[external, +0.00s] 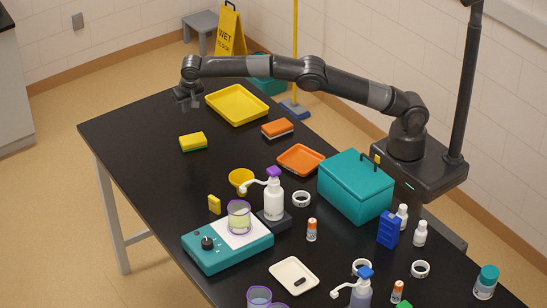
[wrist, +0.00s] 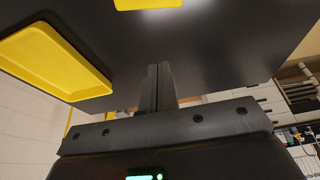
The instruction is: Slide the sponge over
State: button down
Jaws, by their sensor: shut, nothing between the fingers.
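A yellow sponge with a green underside (external: 193,142) lies flat on the black table (external: 135,140), left of its middle. In the wrist view a yellow block (wrist: 148,3), cut off by the top edge, appears to be this sponge. My gripper (external: 188,101) is above the far end of the table, beyond the sponge and left of the yellow tray (external: 238,104). Its fingers (wrist: 158,88) are together with nothing between them, apart from the sponge. The yellow tray also shows at left in the wrist view (wrist: 55,65).
An orange-and-white block (external: 277,129) and an orange tray (external: 301,159) lie right of the sponge. A yellow bowl (external: 241,178), pump bottle (external: 274,195) and teal device (external: 227,247) stand nearer. A teal box (external: 355,186) is at right. The table left of the sponge is clear.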

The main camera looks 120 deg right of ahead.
jog(key=x, duration=1)
jog(key=shift+w+a, duration=0.15)
jog(key=shift+a, duration=1.8)
jog(key=a, duration=2)
jog(key=shift+a, duration=0.25)
